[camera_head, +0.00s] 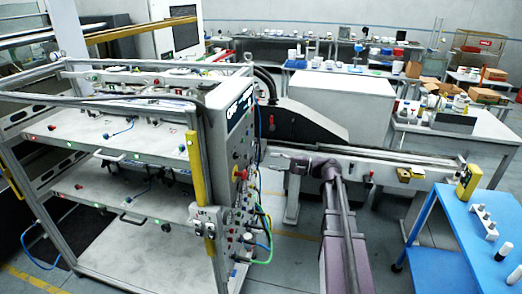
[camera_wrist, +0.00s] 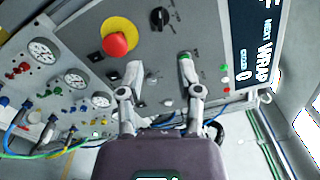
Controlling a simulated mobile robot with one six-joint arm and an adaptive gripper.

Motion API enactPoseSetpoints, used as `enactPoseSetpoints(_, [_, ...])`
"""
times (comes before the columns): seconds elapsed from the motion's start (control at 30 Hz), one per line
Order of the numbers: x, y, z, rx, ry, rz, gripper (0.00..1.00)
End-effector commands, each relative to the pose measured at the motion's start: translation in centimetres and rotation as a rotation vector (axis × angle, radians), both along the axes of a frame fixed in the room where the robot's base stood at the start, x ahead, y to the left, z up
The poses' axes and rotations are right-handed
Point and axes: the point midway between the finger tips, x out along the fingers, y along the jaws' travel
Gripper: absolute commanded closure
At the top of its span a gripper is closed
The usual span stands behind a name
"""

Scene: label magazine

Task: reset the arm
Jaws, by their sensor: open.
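My gripper (camera_wrist: 160,66) is open in the wrist view, its two fingers apart with nothing seen between them but the grey control panel (camera_wrist: 80,28). A red mushroom button (camera_wrist: 115,43) on a yellow collar sits just left of the left fingertip. In the head view my gripper (camera_head: 274,151) is beside the panel end (camera_head: 226,135) of the label machine, at the end of my dark arm (camera_head: 333,185). I cannot tell whether the fingers touch the panel.
Dial gauges (camera_wrist: 73,77) and blue and green hoses line the panel's left in the wrist view; a display (camera_wrist: 257,48) is at right. In the head view, a conveyor rail (camera_head: 395,156) runs behind my arm and a blue table (camera_head: 455,222) stands right.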

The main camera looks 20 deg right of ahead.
Motion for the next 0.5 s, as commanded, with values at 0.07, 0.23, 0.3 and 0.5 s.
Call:
enactPoseSetpoints(0.07, [0.0,0.0,0.0,0.0,0.0,0.0,0.54])
enactPoseSetpoints(0.23, [-0.3,0.7,-0.6,-0.028,0.005,0.011,0.54])
enactPoseSetpoints(0.3, [-0.6,1.5,-1.3,-0.063,0.011,0.023,0.54])
enactPoseSetpoints(0.5, [-2.4,5.0,-4.9,-0.239,0.04,0.088,0.54])
